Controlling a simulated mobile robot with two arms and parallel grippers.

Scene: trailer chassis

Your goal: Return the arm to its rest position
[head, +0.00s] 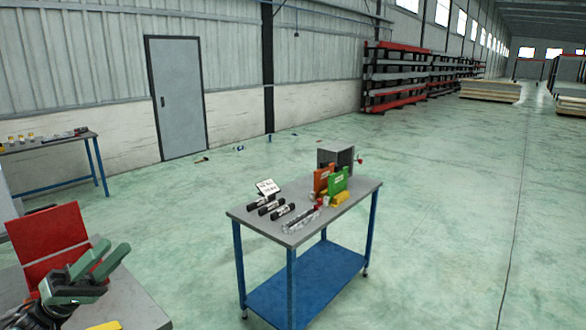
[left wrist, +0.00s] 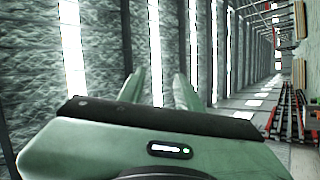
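My left gripper (head: 115,249) is at the lower left of the head view, with its green fingers pointing up and to the right. In the left wrist view the two fingers (left wrist: 160,90) stand apart with nothing between them. It is open and empty, in front of a red panel (head: 45,236) and a grey table (head: 140,300). I cannot tell how far it is from them. My right gripper is in neither view.
A blue-legged table (head: 290,237) in the middle carries black cylinders, orange and green upright pieces and a grey box (head: 333,157). Another table (head: 40,146) stands at the left wall. A few small items lie on the floor near the door. Floor at the right is clear.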

